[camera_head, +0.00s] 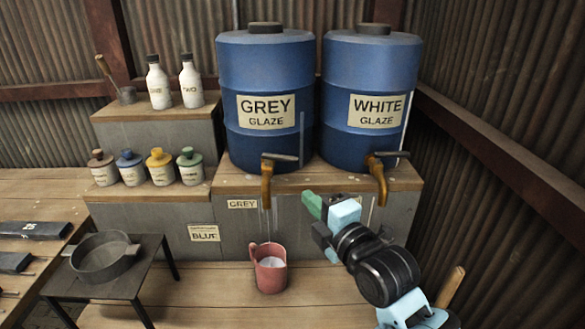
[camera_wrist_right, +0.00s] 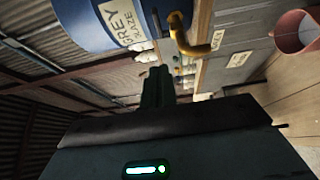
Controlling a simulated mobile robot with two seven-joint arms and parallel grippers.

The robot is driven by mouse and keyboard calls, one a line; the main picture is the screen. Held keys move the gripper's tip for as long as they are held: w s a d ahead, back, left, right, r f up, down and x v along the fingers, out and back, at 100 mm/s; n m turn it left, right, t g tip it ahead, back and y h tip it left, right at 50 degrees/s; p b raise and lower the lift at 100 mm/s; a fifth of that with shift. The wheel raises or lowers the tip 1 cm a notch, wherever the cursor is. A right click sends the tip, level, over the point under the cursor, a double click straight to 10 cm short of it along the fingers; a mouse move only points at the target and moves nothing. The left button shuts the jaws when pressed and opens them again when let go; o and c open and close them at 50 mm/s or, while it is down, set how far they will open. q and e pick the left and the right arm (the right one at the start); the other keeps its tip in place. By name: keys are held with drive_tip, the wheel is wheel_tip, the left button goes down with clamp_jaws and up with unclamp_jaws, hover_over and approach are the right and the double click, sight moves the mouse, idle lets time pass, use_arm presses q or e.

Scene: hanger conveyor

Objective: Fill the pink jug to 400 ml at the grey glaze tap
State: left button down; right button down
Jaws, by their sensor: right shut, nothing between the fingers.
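The pink jug (camera_head: 269,269) stands upright on the lower bench below the grey glaze tap (camera_head: 266,182), its handle to the left. Something pale shows inside it; the level cannot be read. The jug is partly in the right wrist view (camera_wrist_right: 291,34), at the top right. A thin line hangs below the tap; I cannot tell whether it is flowing glaze. The tap's grey lever (camera_head: 283,157) points right. My right gripper (camera_head: 312,205) is shut and empty, right of the grey tap and above the jug, touching neither. My left gripper is out of view.
The grey glaze barrel (camera_head: 266,80) and white glaze barrel (camera_head: 371,75) stand on the raised shelf. The white tap (camera_head: 377,178) is close to my right gripper. Bottles (camera_head: 160,85) and small jars (camera_head: 131,168) stand left. A dark stand (camera_head: 105,278) holds a round pan (camera_head: 101,256).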

approach(284, 161)
drive_tip(key=w+a, duration=0.1)
drive_tip(key=a, duration=0.3)
drive_tip(key=w, duration=0.1)
drive_tip(key=w+d, duration=0.1)
drive_tip(key=w, duration=0.1)
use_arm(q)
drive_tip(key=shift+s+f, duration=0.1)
use_arm(e)
drive_tip(key=shift+w+d, duration=0.1)
drive_tip(key=shift+w, duration=0.45)
